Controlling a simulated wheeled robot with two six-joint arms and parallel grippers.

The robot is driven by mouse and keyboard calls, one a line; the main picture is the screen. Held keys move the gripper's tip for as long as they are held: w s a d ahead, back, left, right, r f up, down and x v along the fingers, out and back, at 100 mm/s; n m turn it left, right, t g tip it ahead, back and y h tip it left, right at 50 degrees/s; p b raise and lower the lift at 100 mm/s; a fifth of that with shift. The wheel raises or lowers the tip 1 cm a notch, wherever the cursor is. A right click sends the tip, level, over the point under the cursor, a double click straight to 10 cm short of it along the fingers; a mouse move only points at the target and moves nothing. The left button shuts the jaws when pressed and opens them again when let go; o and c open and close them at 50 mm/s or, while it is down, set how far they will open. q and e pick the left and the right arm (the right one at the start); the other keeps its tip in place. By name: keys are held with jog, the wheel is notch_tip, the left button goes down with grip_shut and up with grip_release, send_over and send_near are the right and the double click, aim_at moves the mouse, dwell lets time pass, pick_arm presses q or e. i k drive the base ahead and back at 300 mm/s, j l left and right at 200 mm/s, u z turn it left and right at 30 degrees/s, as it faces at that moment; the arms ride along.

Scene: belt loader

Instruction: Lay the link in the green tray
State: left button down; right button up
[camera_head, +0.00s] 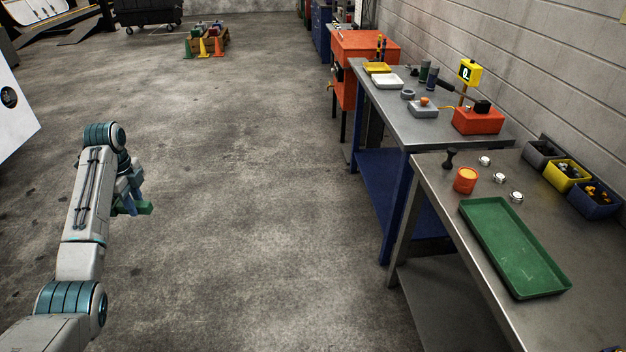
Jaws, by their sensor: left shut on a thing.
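My left gripper (131,202) hangs over the open floor at the left. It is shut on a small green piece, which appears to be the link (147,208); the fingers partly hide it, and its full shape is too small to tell. The green tray (514,247) is a shallow, empty rectangle on the near metal table at the right. The gripper and the piece are well apart from the tray, across the floor gap. My right gripper is not in view.
The near table (440,187) also holds an orange cup (466,181), a black knob-like part (449,158), several silver round parts (499,178) and bins (567,174) along the wall. A second bench (385,108) stands behind. The floor between arm and tables is clear.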

aim_at(498, 245)
jog(key=i+z, duration=0.3)
jog(key=z, duration=0.15)
jog(key=i+j+z, duration=0.2)
jog(key=z, duration=0.2)
jog(key=i+z, duration=0.1)
jog(key=z, duration=0.75)
jog(key=i+z, duration=0.15)
jog(key=z, duration=0.3)
jog(key=j+z, duration=0.1)
jog(key=z, duration=0.35)
